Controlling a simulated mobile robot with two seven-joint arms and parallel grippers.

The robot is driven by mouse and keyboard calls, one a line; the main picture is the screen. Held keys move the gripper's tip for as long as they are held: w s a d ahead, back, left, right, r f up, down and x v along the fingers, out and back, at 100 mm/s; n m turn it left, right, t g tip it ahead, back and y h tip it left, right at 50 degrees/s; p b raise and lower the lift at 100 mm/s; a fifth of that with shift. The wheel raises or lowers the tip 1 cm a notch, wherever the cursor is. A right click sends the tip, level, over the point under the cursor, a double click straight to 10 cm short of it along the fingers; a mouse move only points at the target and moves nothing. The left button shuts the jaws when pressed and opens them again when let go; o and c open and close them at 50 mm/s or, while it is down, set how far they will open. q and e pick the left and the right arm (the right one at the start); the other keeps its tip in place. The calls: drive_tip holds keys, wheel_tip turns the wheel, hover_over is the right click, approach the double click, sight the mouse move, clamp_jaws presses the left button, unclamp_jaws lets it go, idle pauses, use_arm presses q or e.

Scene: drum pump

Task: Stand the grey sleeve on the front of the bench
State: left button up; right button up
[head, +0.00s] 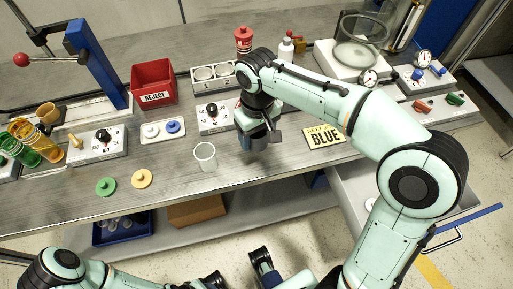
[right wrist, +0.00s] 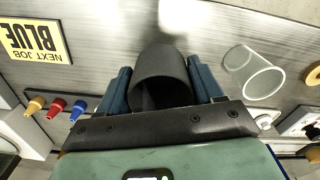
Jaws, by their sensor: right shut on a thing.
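The grey sleeve (right wrist: 160,75) is a dark open tube between the two blue fingers of my right gripper (right wrist: 162,90) in the right wrist view. The fingers press on it from both sides, and its open end faces the camera. In the head view the right gripper (head: 257,132) is over the front half of the bench (head: 200,195), right of a pale cup. The sleeve is mostly hidden there by the gripper, and I cannot tell whether it touches the bench. My left gripper (head: 262,264) shows only partly at the bottom edge, off the bench; its opening is unclear.
The pale cup (head: 205,157) stands close left of the right gripper. Green (head: 106,187) and yellow (head: 141,179) knobbed discs lie near the front left. A yellow "BLUE" sign (head: 323,137) lies to the right. Dial boxes and a red bin (head: 154,83) stand behind.

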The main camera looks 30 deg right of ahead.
drive_tip(key=shift+f+b, duration=0.5)
drive_tip(key=shift+f, duration=2.3)
drive_tip(key=shift+f, duration=0.1)
drive_tip(key=o, duration=1)
wheel_tip(320, 180, up, 12)
drive_tip(key=p, duration=0.3)
